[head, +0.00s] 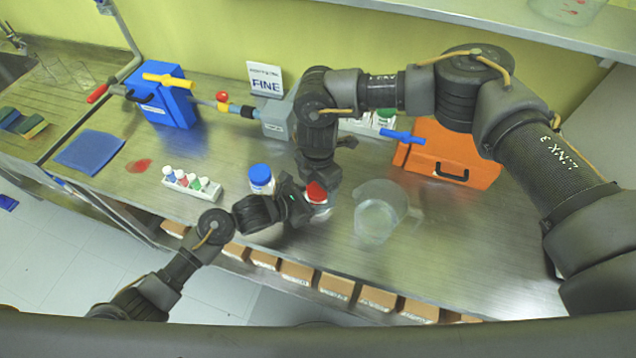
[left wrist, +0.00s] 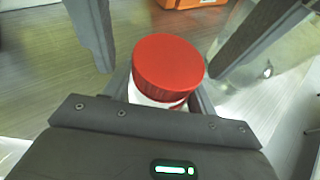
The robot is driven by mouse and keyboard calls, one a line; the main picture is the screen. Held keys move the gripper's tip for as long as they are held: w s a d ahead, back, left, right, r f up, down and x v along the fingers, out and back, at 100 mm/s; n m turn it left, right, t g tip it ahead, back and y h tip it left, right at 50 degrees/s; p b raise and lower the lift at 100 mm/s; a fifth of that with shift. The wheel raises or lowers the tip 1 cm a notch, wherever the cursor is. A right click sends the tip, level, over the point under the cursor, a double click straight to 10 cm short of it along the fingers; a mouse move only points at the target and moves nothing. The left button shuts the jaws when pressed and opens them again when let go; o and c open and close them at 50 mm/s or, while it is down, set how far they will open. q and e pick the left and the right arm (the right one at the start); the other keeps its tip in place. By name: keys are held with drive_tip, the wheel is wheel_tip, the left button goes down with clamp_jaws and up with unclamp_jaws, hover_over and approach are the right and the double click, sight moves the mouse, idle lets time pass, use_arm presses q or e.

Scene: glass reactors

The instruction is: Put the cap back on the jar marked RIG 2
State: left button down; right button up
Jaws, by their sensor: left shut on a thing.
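A white jar (left wrist: 150,98) with a red cap (left wrist: 165,66) stands between the fingers of my left gripper (left wrist: 162,98), which is shut on it. In the head view the red cap (head: 317,192) shows beyond the left gripper (head: 303,205). The cap sits on the jar's mouth; I cannot tell whether it is screwed tight. My right gripper (head: 318,178) points down right above the cap. In the left wrist view its two fingers (left wrist: 165,50) appear spread, one on each side of the cap and apart from it. No RIG 2 mark is readable.
A blue-capped jar (head: 261,179) stands just left of the grippers, beside a white rack of small bottles (head: 192,184). A clear jug (head: 378,212) is close on the right. An orange box (head: 447,152) and a blue box (head: 165,97) stand behind. Steel bench is bare at right.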

drive_tip(key=shift+r, duration=0.1)
wheel_tip(320, 180, up, 12)
idle(0.6)
use_arm(q)
drive_tip(key=shift+c, duration=1.9)
unclamp_jaws()
drive_tip(key=shift+s+a, duration=0.1)
drive_tip(key=shift+a, duration=0.05)
use_arm(e)
drive_tip(key=shift+f, duration=0.2)
use_arm(q)
drive_tip(key=shift+s+a+r+b, duration=0.1)
drive_tip(key=shift+s+a+b, duration=0.05)
drive_tip(key=shift+a+b, duration=0.15)
drive_tip(key=b+v, duration=0.3)
drive_tip(key=v, duration=0.5)
drive_tip(key=shift+s+a, duration=0.15)
drive_tip(key=shift+a, duration=0.15)
use_arm(e)
wheel_tip(320, 180, down, 3)
drive_tip(key=shift+f, duration=0.2)
use_arm(q)
drive_tip(key=shift+s+a+r, duration=0.3)
drive_tip(key=shift+a+r, duration=0.1)
use_arm(e)
drive_tip(key=shift+f, duration=0.1)
